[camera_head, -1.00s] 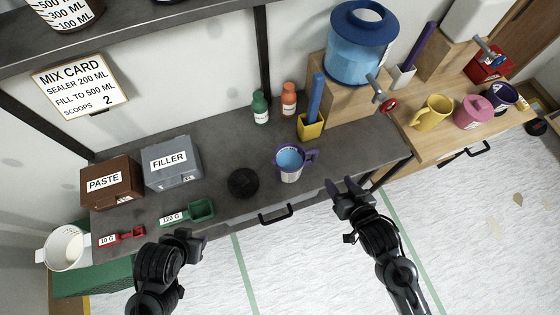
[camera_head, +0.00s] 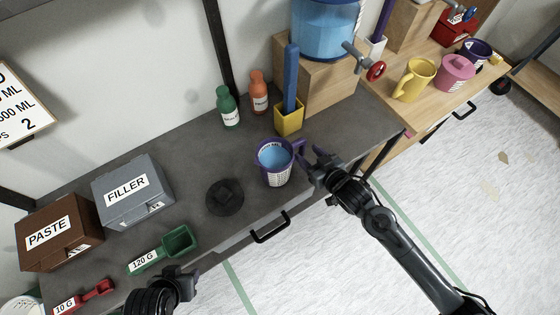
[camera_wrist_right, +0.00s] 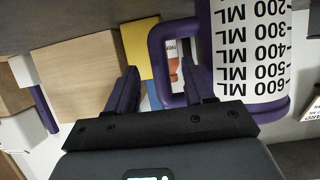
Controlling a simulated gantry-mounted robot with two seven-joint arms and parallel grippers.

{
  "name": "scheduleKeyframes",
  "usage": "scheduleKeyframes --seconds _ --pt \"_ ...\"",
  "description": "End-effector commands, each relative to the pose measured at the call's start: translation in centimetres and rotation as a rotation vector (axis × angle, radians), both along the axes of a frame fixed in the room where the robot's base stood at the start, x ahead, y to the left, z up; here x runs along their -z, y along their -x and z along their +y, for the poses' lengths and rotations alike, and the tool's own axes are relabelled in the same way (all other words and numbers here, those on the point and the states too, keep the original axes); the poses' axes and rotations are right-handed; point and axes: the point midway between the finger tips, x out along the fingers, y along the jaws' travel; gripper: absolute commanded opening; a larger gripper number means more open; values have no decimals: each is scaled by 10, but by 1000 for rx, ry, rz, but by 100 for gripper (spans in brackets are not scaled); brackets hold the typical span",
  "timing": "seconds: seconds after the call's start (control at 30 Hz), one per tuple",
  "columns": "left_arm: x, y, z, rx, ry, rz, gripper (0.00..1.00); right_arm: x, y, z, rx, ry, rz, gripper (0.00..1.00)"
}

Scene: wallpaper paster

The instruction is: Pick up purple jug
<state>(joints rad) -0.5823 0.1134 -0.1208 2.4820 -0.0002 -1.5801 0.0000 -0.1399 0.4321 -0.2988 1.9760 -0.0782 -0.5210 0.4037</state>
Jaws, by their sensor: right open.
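The purple jug (camera_head: 276,165), white-sided with a volume scale and holding blue liquid, stands upright near the front edge of the grey counter. Its purple handle faces right. My right gripper (camera_head: 312,158) is open beside the handle. In the right wrist view the jug (camera_wrist_right: 250,45) is at the right. The handle's outer bar (camera_wrist_right: 158,65) shows between the spread fingers (camera_wrist_right: 160,88), and the right finger overlaps the handle opening. I cannot tell whether they touch. My left gripper (camera_head: 182,282) is at the lower left, away from the jug; its jaw state is unclear.
A black lid-like disc (camera_head: 224,198) lies left of the jug. A yellow holder (camera_head: 289,120) stands behind it, with green (camera_head: 228,108) and orange (camera_head: 259,92) bottles. A drawer handle (camera_head: 270,228) juts from the counter front. Yellow (camera_head: 414,80) and pink (camera_head: 456,73) mugs stand farther right.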

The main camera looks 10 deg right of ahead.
Motion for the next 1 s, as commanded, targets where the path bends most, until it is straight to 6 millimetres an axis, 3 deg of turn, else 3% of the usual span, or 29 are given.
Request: scheduleKeyframes --seconds 0.27,0.63,0.97,1.0 --pt "2 0 3 5 -10 -1 43 7 -14 5 0 0 1 53" --pt "5 -1 3 6 -13 -1 43 27 -51 14 0 -1 0 53" --pt "5 -1 1 0 -2 0 43 30 -55 16 -1 0 1 53" --pt "5 -1 1 -1 0 -1 43 30 -55 16 -1 0 1 48"
